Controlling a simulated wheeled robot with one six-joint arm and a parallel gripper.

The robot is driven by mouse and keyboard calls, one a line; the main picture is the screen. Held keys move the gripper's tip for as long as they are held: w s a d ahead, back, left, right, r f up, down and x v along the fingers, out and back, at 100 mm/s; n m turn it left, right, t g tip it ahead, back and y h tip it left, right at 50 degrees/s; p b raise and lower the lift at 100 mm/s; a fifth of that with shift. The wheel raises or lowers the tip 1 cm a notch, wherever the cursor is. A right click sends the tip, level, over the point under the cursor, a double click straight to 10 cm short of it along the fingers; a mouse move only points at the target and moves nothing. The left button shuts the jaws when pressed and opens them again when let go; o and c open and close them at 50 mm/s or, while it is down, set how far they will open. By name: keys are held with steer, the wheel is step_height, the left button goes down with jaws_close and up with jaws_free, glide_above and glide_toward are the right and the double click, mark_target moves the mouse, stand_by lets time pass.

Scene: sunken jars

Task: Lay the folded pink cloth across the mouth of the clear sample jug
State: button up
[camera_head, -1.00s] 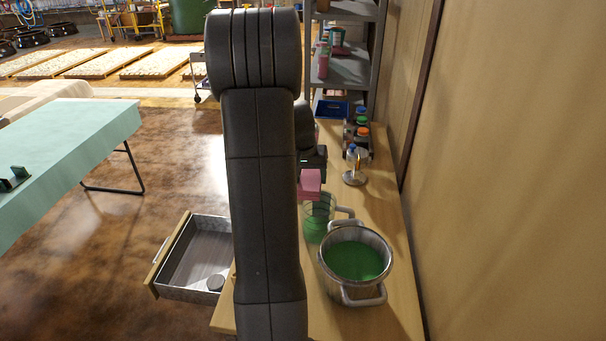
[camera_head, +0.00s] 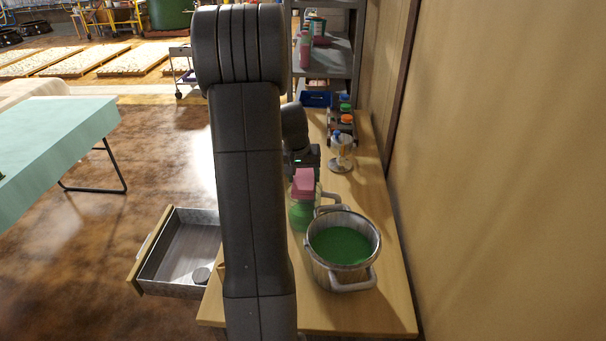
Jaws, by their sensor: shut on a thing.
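The folded pink cloth (camera_head: 304,182) is at the mouth of the clear sample jug (camera_head: 301,216), covering part of its top from this view. The jug holds green liquid and stands on the wooden bench, left of the pot. My gripper (camera_head: 303,169) is shut on the cloth, just above and behind it. My arm hides the jug's left side, and the fingertips are hard to make out. I cannot tell whether the cloth touches the rim.
A metal pot (camera_head: 341,250) of green liquid stands close to the jug. An open drawer (camera_head: 183,252) juts out left of the bench. A wall borders the right side.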

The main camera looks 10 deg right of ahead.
steer(key=shift+f, duration=0.3)
steer(key=o, duration=1.1)
steer(key=b+v, duration=0.1)
steer(key=v, duration=1.3)
steer(key=shift+w+d, duration=0.1)
steer(key=p+v, duration=0.3)
steer(key=v, duration=0.3)
steer(key=shift+p, duration=0.4)
